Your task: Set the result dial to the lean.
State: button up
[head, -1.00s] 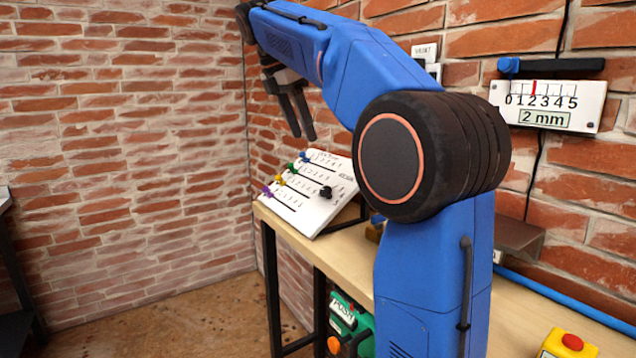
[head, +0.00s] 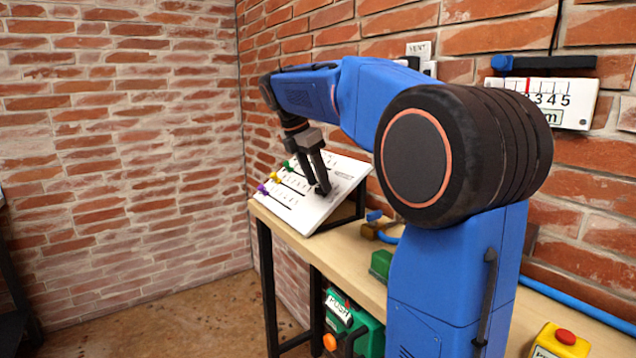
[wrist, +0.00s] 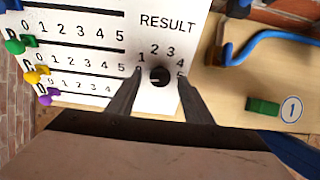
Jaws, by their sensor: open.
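The black result dial (wrist: 159,77) sits on the white sloped panel (wrist: 85,42), under the word RESULT, with numbers 1 to 5 around it. Its pointer is too small to read surely. My gripper (wrist: 160,74) is open, with one fingertip on each side of the dial; contact cannot be told. In the head view my gripper (head: 322,189) is low over the panel's right part and covers the dial. The wall gauge (head: 571,102) has a red marker (head: 527,86) near 2; my arm hides its lower numbers and most of its readout.
Green (wrist: 16,46), yellow (wrist: 36,76) and purple (wrist: 48,98) sliders stand at the left ends of their slots. Right of the panel are a blue hose (wrist: 265,38) and a green block (wrist: 263,106). A yellow box with a red button (head: 563,340) is at lower right.

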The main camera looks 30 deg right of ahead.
jog(key=shift+d+f, duration=0.25)
jog(key=shift+f, duration=0.3)
jog(key=c, duration=1.1)
jog(key=shift+o, duration=0.2)
